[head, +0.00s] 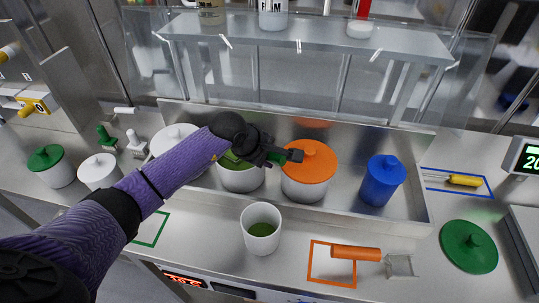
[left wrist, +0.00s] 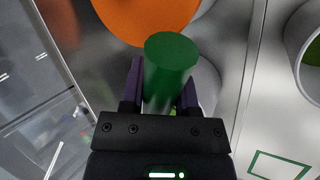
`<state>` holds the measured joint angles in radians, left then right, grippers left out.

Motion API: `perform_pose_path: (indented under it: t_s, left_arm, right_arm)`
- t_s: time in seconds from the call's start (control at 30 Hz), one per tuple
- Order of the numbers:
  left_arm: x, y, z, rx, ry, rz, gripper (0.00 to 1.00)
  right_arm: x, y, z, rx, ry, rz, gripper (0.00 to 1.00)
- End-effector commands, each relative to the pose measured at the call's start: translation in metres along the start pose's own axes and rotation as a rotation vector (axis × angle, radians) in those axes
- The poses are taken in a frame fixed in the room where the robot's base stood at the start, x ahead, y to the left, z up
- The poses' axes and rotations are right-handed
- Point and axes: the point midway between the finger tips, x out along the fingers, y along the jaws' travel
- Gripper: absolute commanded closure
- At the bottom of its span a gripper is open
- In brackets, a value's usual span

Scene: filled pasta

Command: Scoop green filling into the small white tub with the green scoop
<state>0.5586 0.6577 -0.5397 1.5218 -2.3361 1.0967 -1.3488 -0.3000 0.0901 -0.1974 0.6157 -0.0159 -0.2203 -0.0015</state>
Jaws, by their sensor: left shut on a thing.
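My left gripper (head: 276,156) is shut on the green handle (head: 294,155) of the green scoop, above the open white container of green filling (head: 240,180). In the left wrist view the green handle (left wrist: 170,62) stands between the fingers (left wrist: 163,92). The scoop's bowl is hidden, so I cannot tell whether it carries filling. A small white tub (head: 262,245) stands upright in front of the steel tray, with some green filling inside. Part of it shows at the right of the left wrist view (left wrist: 296,50). My right gripper is not in view.
The steel tray (head: 418,205) also holds an orange-lidded pot (head: 309,165) and a blue pot (head: 382,182). An orange-handled scoop (head: 356,253) lies right of the tub, and a green lid (head: 468,247) lies beyond it. A shelf (head: 320,42) stands behind.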

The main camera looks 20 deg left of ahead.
Motion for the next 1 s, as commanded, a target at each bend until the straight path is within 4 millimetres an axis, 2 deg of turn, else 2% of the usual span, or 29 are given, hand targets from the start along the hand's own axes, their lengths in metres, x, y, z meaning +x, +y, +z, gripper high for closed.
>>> perform_pose_path:
  t_s: [0.1,0.8,1.0]
  left_arm:
    - [-0.015,0.011,0.002,0.002,0.001,0.003,1.00]
    - [-0.079,0.054,0.012,0.001,0.001,0.002,1.00]
    - [-0.081,0.056,0.012,0.001,0.001,0.000,1.00]
  right_arm:
    - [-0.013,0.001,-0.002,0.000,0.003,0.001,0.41]
    - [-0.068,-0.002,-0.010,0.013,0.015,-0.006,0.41]
    - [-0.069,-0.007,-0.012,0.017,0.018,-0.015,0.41]
